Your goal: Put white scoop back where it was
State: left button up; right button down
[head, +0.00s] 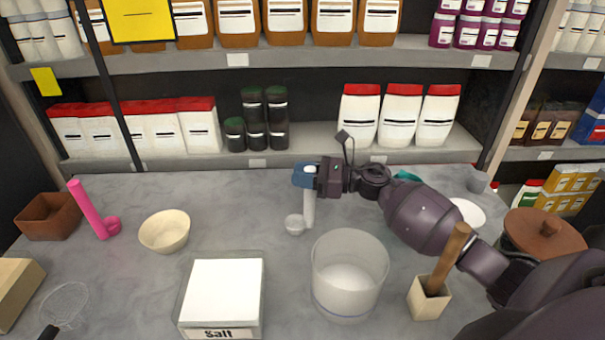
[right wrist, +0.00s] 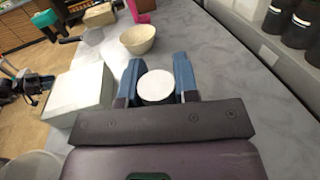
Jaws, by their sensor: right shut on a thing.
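The white scoop (head: 309,210) hangs upright in the head view, its small bowl (head: 295,225) at the lower end. My right gripper (head: 306,176) is shut around the top of its handle. In the right wrist view the blue fingers (right wrist: 157,82) sit on either side of the round white handle end (right wrist: 156,87); the bowl is hidden there. The scoop is behind and left of the clear round container (head: 349,275). I cannot tell whether its bowl touches the counter. My left gripper is not in view.
A white box labelled Salt (head: 223,293) stands front left of the scoop. A cream bowl (head: 164,231), pink scoop (head: 88,210) and mesh strainer (head: 65,303) are further left. A square holder (head: 429,297) with a wooden handle stands right. Shelves of jars line the back.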

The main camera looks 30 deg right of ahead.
jog(key=shift+f, duration=0.15)
jog(key=c, duration=0.9)
grip_release()
jog(key=shift+o, duration=0.2)
jog(key=b+v, duration=0.2)
jog(key=v, duration=0.5)
jog(key=shift+s+d, duration=0.2)
jog(key=shift+d, duration=0.05)
